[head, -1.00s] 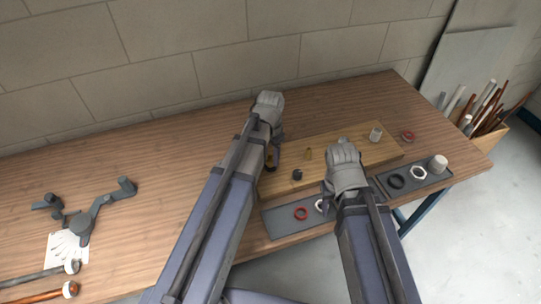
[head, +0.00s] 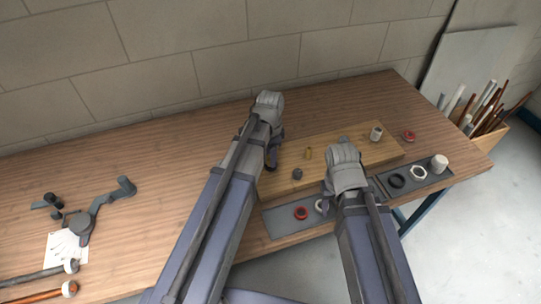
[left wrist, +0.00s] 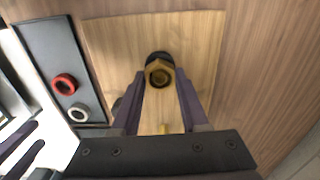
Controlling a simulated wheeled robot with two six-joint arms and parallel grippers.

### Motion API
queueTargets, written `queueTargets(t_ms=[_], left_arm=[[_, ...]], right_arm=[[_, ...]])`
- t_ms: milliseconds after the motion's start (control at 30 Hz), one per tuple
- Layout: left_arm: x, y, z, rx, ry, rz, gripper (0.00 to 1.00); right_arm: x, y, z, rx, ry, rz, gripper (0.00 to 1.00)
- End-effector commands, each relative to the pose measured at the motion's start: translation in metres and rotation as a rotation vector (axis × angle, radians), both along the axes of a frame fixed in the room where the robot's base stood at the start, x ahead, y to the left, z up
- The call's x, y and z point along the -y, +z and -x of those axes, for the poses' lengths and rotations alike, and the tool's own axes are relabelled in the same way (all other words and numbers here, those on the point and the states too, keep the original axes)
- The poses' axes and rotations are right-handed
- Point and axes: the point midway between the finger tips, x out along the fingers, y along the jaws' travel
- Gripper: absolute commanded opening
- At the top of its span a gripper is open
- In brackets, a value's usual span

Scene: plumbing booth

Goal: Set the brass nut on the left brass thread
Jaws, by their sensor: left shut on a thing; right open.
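The brass nut (left wrist: 159,73) is between the two fingertips of my left gripper (left wrist: 160,80), which is shut on it. It shows as a hexagonal ring with its hole facing the camera. A dark round shape (left wrist: 157,56) shows just behind the nut; I cannot tell whether the nut touches it. In the head view my left gripper (head: 271,158) is over the board's left end and hides the left brass thread.
The wooden board (head: 350,145) also bears a dark stub (head: 297,174) and a grey fitting (head: 376,134). A front tray (head: 280,222) holds a red ring (head: 301,213) and a white ring. A second tray (head: 437,180) holds several parts. A grey tool (head: 83,225) lies at the left.

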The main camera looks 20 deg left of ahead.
Motion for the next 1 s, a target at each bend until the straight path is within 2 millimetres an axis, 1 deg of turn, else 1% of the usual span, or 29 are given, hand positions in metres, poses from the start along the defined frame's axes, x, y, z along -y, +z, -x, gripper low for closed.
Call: queueTargets(t_ms=[33,67,333,533,700,1000], left_arm=[[0.0000,0.0000,0.0000,0.000,0.001,0.000,0.00],[0.0000,0.0000,0.0000,0.000,0.001,0.000,0.47],[0.0000,0.0000,0.0000,0.000,0.002,0.000,0.78],[0.0000,0.0000,0.0000,0.000,0.003,0.000,0.80],[0.0000,0.0000,0.0000,0.000,0.003,0.000,0.99],[0.0000,0.0000,0.0000,0.000,0.003,0.000,1.00]], right_arm=[[0.0000,0.0000,0.0000,0.000,0.000,0.000,0.50],[0.0000,0.0000,0.0000,0.000,0.000,0.000,0.50],[0.0000,0.0000,0.0000,0.000,0.000,0.000,0.50],[0.0000,0.0000,0.0000,0.000,0.000,0.000,0.50],[0.0000,0.0000,0.0000,0.000,0.000,0.000,0.50],[0.0000,0.0000,0.0000,0.000,0.000,0.000,0.50]])
